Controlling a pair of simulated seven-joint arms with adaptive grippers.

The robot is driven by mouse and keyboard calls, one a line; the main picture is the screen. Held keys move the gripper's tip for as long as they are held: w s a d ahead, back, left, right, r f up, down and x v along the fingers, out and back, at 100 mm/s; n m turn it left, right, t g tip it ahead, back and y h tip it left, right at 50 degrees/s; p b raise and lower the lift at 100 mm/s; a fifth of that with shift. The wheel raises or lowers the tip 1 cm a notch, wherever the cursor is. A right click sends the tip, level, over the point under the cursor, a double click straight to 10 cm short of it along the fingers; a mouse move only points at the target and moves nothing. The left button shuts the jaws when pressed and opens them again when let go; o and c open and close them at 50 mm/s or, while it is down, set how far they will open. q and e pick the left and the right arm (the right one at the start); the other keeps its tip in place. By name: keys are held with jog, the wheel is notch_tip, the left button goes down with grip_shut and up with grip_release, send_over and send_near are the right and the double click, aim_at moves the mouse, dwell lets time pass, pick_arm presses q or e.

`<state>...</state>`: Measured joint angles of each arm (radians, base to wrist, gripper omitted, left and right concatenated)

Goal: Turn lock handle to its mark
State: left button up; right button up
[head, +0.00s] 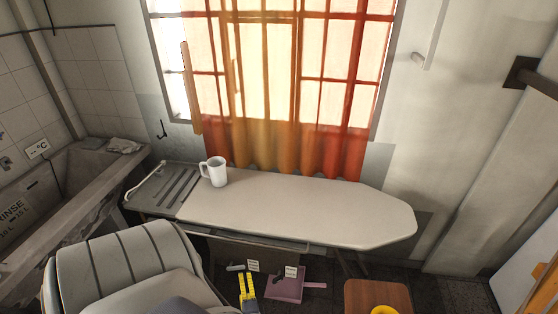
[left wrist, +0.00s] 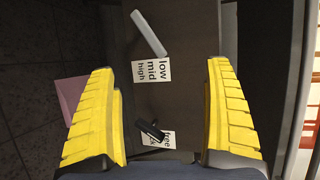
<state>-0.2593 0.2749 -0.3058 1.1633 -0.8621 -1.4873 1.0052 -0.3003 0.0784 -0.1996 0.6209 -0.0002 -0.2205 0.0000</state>
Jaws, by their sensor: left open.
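The black lock handle (left wrist: 150,129) sits on a dark panel in the left wrist view, tilted across a white label (left wrist: 167,139) reading "free" and a partly covered word ending in "k". It shows small in the head view (head: 280,277) beside its label (head: 290,271). A grey handle (left wrist: 149,33) sits farther up the panel, by a label (left wrist: 151,70) reading "low mid high". My left gripper (left wrist: 162,72) has yellow fingers wide apart, with the lock handle seen between them, apart from both. In the head view the left gripper (head: 247,285) is below the ironing board.
The ironing board (head: 300,210) carries a white mug (head: 214,171). A padded chair (head: 125,265) stands front left, a concrete washtub (head: 70,190) at left. A brown stool (head: 365,295) with a yellow item (head: 384,310) is front right. A mauve object (head: 288,291) lies low near my left gripper.

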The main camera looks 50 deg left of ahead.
pick_arm(q)
jog(key=s+d+f+m+t+h, duration=0.1)
jog(key=s+d+m+t+h, duration=0.3)
jog(key=m+t, duration=0.45)
jog(key=m+h, duration=0.5)
jog(key=m, duration=0.1)
send_near(276, 281)
jog(key=x, duration=1.1)
jog(key=shift+f, duration=0.15)
jog(key=shift+w, duration=0.1)
jog(key=shift+c, duration=0.5)
jog(key=c, duration=1.1)
